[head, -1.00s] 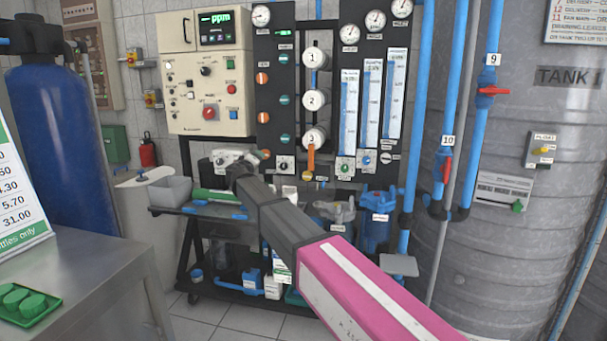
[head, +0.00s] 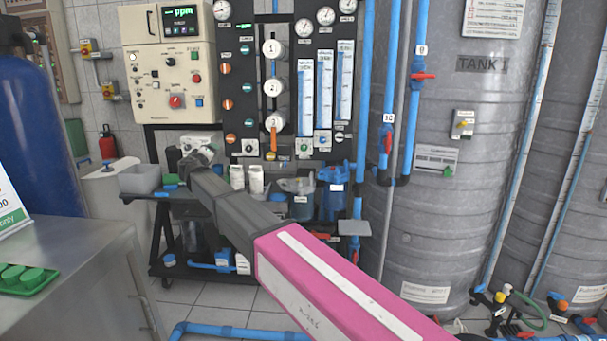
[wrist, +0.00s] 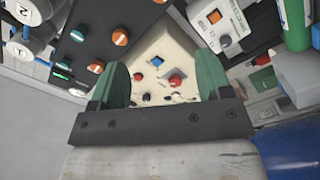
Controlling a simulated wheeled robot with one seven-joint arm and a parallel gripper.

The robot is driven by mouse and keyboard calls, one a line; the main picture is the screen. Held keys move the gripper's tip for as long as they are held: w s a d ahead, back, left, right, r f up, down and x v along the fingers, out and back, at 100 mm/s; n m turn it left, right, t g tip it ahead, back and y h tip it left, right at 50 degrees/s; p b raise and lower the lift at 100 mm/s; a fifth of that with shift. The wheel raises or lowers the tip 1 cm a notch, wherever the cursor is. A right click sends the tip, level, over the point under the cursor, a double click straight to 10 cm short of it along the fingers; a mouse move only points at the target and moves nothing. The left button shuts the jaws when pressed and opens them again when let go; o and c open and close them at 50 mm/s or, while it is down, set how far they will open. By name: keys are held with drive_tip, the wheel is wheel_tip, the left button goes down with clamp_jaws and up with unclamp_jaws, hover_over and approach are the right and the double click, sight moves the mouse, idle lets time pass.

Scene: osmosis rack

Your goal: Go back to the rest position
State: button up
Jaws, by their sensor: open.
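My arm reaches from the lower right of the head view toward the osmosis rack (head: 258,60), its pink link nearest. My gripper's end shows small in front of the rack, near the white fittings (head: 198,144) above the rack's shelf; its jaws are not clear there. In the wrist view my gripper (wrist: 166,72) has two green fingers spread apart with nothing held between them. The cream control box (wrist: 160,55) with red and blue buttons shows beyond the fingers. The same control box (head: 150,75) is at upper left in the head view.
A steel counter (head: 90,265) with a green tray (head: 28,283) is at left. A blue vessel (head: 40,130) stands behind it. Large grey tanks (head: 450,200) and blue pipes (head: 363,100) fill the right. A blue floor pipe (head: 215,330) runs low in front.

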drive_tip(key=s+d+f+m+g+h, duration=0.1)
drive_tip(key=s+d+f+m+g, duration=0.15)
drive_tip(key=d+f, duration=0.8)
drive_tip(key=s+d+f+m+g+h, duration=0.15)
drive_tip(key=d+f+g, duration=0.4)
drive_tip(key=d, duration=0.85)
drive_tip(key=s+d+f+m+g+h, duration=0.1)
drive_tip(key=s+d+f+m+g, duration=0.15)
drive_tip(key=d+f, duration=0.85)
drive_tip(key=s+d+f+m+g+y, duration=0.1)
drive_tip(key=s+d+f+g, duration=0.1)
drive_tip(key=s+d+f, duration=0.2)
drive_tip(key=s+d+f+m+g+y, duration=0.1)
drive_tip(key=s+d+f+g+y, duration=0.1)
drive_tip(key=s+d+f, duration=0.3)
drive_tip(key=s+d+f+m+g+y, duration=0.1)
drive_tip(key=s+d+f, duration=0.4)
drive_tip(key=s+d, duration=0.6)
drive_tip(key=s+g+y, duration=0.1)
drive_tip(key=s+g, duration=0.1)
drive_tip(key=s, duration=0.3)
drive_tip(key=shift+m, duration=0.35)
drive_tip(key=shift+g, duration=0.25)
